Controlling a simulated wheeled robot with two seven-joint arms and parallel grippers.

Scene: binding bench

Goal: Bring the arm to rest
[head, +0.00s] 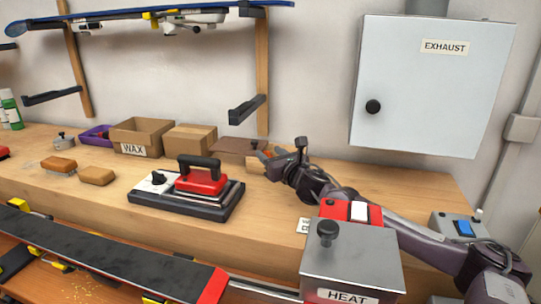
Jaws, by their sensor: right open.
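My right arm comes in from the right edge and reaches over the wooden bench (290,195). My right gripper (280,152) is open, in front of a brown flat item and a small wooden block (257,160) near the back of the bench. I see nothing between its fingers. I cannot tell whether it touches the block. My left gripper is not in view.
A red waxing iron (203,180) sits on its dark base left of my gripper. The grey HEAT box (350,262) with a knob stands in front of my forearm. An EXHAUST cabinet (430,90) hangs behind. A ski (110,255) lies along the front.

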